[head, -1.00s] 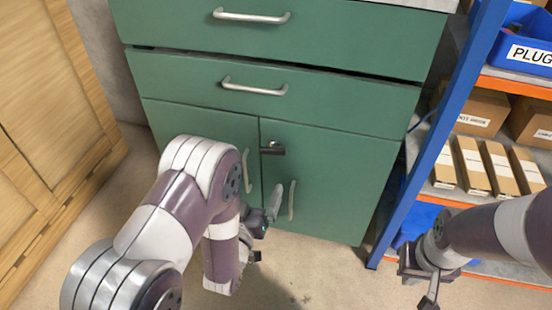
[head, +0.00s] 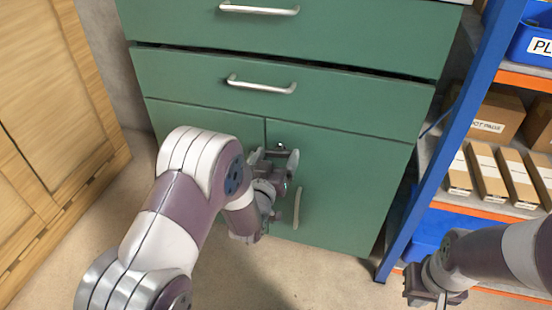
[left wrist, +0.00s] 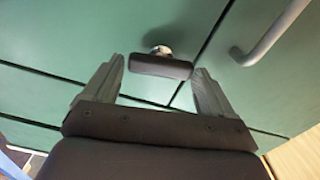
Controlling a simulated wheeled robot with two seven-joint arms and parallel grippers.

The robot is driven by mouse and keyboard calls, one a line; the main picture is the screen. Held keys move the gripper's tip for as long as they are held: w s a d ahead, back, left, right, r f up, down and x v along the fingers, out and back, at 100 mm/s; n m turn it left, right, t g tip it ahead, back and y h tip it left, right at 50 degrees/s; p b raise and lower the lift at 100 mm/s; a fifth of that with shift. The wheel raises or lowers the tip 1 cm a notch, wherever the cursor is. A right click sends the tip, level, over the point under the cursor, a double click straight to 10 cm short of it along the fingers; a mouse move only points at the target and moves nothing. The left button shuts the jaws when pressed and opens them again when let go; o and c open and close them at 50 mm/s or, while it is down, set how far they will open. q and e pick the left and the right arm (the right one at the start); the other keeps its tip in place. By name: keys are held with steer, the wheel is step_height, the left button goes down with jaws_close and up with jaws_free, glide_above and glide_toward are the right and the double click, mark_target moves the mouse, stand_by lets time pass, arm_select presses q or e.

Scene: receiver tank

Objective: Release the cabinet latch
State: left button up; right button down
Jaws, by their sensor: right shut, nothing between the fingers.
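The cabinet latch shows in the left wrist view as a short black bar (left wrist: 160,66) on a round silver base, at the top of the green cabinet doors. In the head view only a bit of the latch (head: 281,146) shows behind my left gripper (head: 279,163). In the left wrist view my left gripper (left wrist: 158,70) is open, with one finger on each side of the bar. The right-hand fingertip is very close to the bar's end; I cannot tell if they touch. My right gripper (head: 438,297) is shut and empty, low at the right.
The green cabinet (head: 350,170) has drawers above the two doors and a bar handle (head: 297,208) on the right door. A blue-framed shelf (head: 430,170) with boxes stands at the right, near my right arm. A wooden cabinet (head: 50,130) stands at the left.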

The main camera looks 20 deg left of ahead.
arm_select(q)
steer(key=c, duration=0.6)
steer(key=shift+r+m+p, duration=0.15)
steer(key=shift+m+p, duration=0.35)
steer(key=shift+m, duration=0.6)
steer(key=o, duration=1)
steer(key=shift+o, duration=0.2)
steer(key=shift+s, duration=0.1)
